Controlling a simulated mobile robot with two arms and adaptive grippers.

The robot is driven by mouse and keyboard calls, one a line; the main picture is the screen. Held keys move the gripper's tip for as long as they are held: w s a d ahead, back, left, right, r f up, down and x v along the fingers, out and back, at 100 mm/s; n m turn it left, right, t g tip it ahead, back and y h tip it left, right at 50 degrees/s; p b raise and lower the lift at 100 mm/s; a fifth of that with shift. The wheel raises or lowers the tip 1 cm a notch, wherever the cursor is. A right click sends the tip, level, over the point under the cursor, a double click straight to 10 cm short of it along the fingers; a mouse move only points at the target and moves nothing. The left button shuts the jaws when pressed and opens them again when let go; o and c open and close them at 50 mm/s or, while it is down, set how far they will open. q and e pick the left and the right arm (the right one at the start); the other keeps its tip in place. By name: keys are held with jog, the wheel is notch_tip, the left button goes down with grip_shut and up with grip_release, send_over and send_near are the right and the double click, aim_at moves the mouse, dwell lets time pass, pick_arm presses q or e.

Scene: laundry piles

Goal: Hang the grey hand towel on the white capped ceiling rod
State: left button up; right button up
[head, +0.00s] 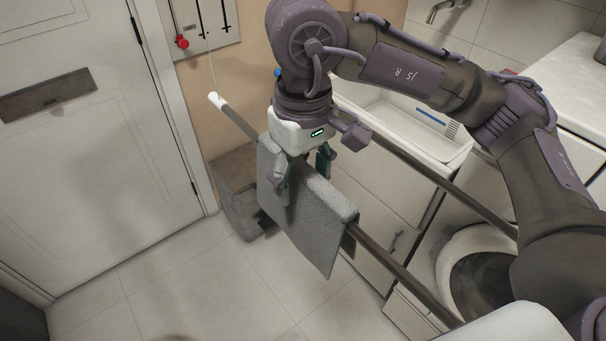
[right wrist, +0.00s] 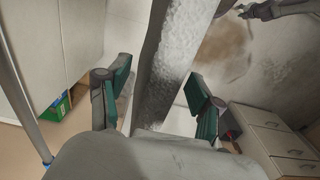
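The grey hand towel (head: 305,205) is draped over the white capped ceiling rod (head: 385,262), with a panel hanging on each side. The rod's white cap (head: 216,99) shows at its far left end. My right gripper (head: 304,172) is just above the towel's top fold, with one finger on either side of it. In the right wrist view the fingers (right wrist: 158,105) are spread apart, with the towel (right wrist: 168,65) running between them and visible gaps beside it. The gripper is open. My left gripper is not in view.
A second dark rod (head: 435,178) runs alongside on the right. Behind it are a white sink (head: 375,115) with a brush (head: 440,122) and a round-doored washer (head: 480,262). A grey bin (head: 238,185) stands by the wall.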

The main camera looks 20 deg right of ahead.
notch_tip(320, 180, up, 12)
jog(key=shift+f, duration=0.1)
dwell(0.5)
